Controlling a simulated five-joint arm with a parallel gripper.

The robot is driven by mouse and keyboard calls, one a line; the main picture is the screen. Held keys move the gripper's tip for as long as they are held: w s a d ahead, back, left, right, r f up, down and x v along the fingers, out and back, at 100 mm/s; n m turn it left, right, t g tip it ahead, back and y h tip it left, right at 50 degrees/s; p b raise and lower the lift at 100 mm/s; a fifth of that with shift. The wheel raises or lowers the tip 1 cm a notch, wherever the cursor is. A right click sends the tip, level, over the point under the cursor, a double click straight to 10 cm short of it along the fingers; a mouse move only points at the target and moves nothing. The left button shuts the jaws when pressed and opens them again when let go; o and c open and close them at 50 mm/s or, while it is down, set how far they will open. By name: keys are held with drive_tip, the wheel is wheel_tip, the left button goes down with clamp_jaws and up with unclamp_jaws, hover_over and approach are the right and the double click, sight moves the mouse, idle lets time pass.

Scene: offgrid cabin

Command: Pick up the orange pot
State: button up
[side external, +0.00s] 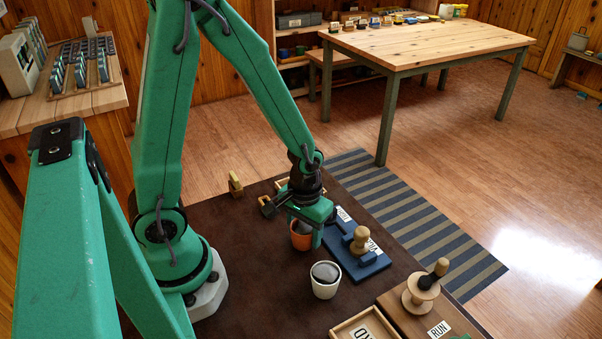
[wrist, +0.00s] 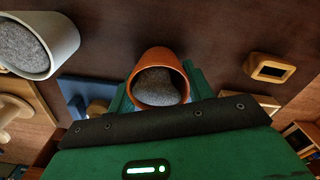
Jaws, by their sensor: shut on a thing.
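The orange pot (side external: 301,236) stands on the dark brown table in the side view, directly under my gripper (side external: 310,228). It holds something grey and rounded. In the wrist view the orange pot (wrist: 160,80) sits between the green fingers of my gripper (wrist: 158,92), which are shut on its sides. In the side view a finger covers part of the pot. I cannot tell whether its base is touching the table.
A white pot (side external: 325,280) with grey contents stands close by. A blue board (side external: 345,246) with a wooden knob lies to the right. A wooden box with a spool (side external: 421,291) and a tray (side external: 365,326) are at the front. A small wooden block (side external: 236,183) stands behind.

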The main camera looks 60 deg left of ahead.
drive_tip(key=shift+r, duration=1.4)
drive_tip(key=s+d+r, duration=0.6)
drive_tip(key=d+r, duration=0.1)
drive_tip(key=d, duration=0.2)
drive_tip(key=shift+s+d+r, duration=0.25)
drive_tip(key=shift+d+r, duration=0.05)
drive_tip(key=shift+d, duration=0.05)
drive_tip(key=shift+w, duration=0.1)
drive_tip(key=w+a+n, duration=1.2)
drive_tip(key=a+n, duration=0.1)
drive_tip(key=a, duration=0.1)
drive_tip(key=shift+w+a+r, duration=0.2)
drive_tip(key=shift+w+r, duration=0.05)
drive_tip(key=shift+r, duration=0.05)
drive_tip(key=shift+a, duration=0.1)
